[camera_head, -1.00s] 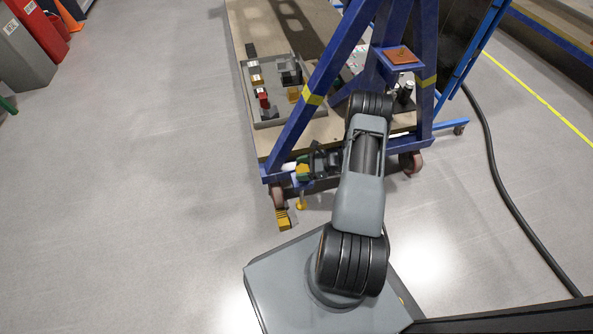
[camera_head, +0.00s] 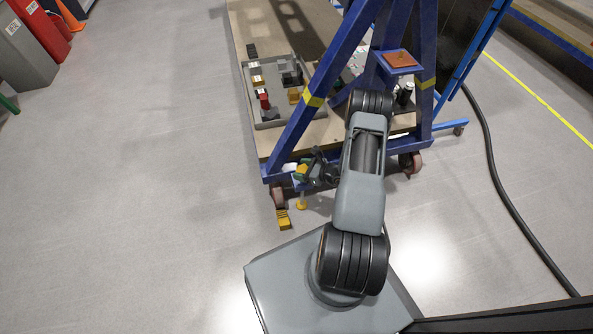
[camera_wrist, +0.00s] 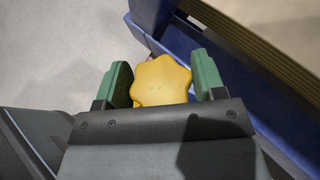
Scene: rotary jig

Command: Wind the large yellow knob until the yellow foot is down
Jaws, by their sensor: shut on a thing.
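The large yellow knob (camera_wrist: 161,82), star-shaped with rounded lobes, sits between the two green fingers of my gripper (camera_wrist: 162,76) in the wrist view. The gripper is shut on it. In the head view my gripper (camera_head: 302,171) is at the lower left corner of the blue frame, with a little yellow of the knob showing. Below it is the yellow foot (camera_head: 301,203), a small round pad under a short stem. I cannot tell whether it touches the floor.
The blue frame (camera_head: 318,85) stands on castors, with a yellow pedal (camera_head: 283,219) by the near left one. A grey tray (camera_head: 267,125) of small parts lies on its wooden deck. A black cable (camera_head: 493,160) runs along the floor at right.

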